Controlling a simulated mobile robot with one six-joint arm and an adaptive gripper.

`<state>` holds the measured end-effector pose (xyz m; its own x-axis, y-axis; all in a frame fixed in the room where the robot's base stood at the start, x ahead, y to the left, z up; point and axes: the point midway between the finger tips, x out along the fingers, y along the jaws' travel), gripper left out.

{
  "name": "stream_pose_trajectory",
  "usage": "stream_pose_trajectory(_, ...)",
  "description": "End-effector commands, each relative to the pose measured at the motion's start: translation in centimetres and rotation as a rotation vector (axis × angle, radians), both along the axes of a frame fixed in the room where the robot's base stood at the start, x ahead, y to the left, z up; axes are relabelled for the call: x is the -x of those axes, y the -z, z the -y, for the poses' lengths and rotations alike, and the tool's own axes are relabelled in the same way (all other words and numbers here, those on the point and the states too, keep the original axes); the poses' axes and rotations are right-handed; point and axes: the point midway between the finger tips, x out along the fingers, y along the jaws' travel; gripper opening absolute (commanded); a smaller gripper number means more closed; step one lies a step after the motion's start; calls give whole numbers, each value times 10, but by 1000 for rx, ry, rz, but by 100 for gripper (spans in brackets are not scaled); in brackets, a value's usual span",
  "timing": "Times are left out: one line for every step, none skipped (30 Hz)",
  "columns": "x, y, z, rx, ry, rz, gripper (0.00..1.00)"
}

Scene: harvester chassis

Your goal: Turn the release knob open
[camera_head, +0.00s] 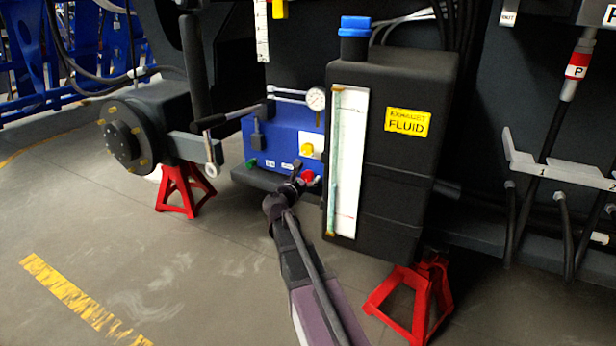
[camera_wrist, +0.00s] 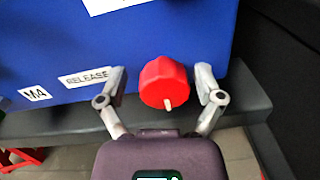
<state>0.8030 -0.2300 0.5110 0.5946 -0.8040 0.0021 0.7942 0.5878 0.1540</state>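The red release knob (camera_wrist: 162,83) sits on the front of the blue pump box (camera_wrist: 130,40), beside a white RELEASE label (camera_wrist: 86,78). A small pale pointer on the knob points down and slightly right. In the wrist view my gripper (camera_wrist: 161,84) is open, with one finger on each side of the knob. Gaps show between the knob and both fingers. In the head view the red knob (camera_head: 308,177) is at the lower right of the blue box (camera_head: 275,140), and my gripper (camera_head: 298,180) is in front of it, at its left.
A black fluid tank (camera_head: 400,160) with a blue cap stands close to the right of the knob. A pump lever (camera_head: 230,115) and a gauge (camera_head: 316,98) are above. A grey shelf (camera_wrist: 50,122) lies under the box. Open floor lies in front.

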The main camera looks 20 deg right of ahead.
Motion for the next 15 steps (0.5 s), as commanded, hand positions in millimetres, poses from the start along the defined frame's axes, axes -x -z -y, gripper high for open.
stream_pose_trajectory(1, 0, 0, -1, 1, 1, 88)
stream_pose_trajectory(1, 0, 0, -1, 1, 1, 88)
stream_pose_trajectory(2, 0, 0, -2, 1, 0, 88)
stream_pose_trajectory(2, 0, 0, -2, 2, 0, 88)
stream_pose_trajectory(2, 0, 0, -2, 2, 0, 88)
stream_pose_trajectory(2, 1, 0, -2, 2, 1, 88)
stream_pose_trajectory(2, 1, 0, -2, 2, 1, 88)
stream_pose_trajectory(2, 1, 0, -2, 2, 1, 88)
stream_pose_trajectory(3, 1, -1, -2, 2, 1, 88)
stream_pose_trajectory(3, 1, -1, -2, 3, 1, 88)
stream_pose_trajectory(4, 1, -2, -2, 2, 1, 88)
stream_pose_trajectory(5, 1, -3, -2, 2, 1, 88)
stream_pose_trajectory(5, 1, -4, -2, 2, 1, 88)
stream_pose_trajectory(6, 1, -5, -2, 2, 1, 88)
stream_pose_trajectory(8, 1, -7, -2, 2, 1, 88)
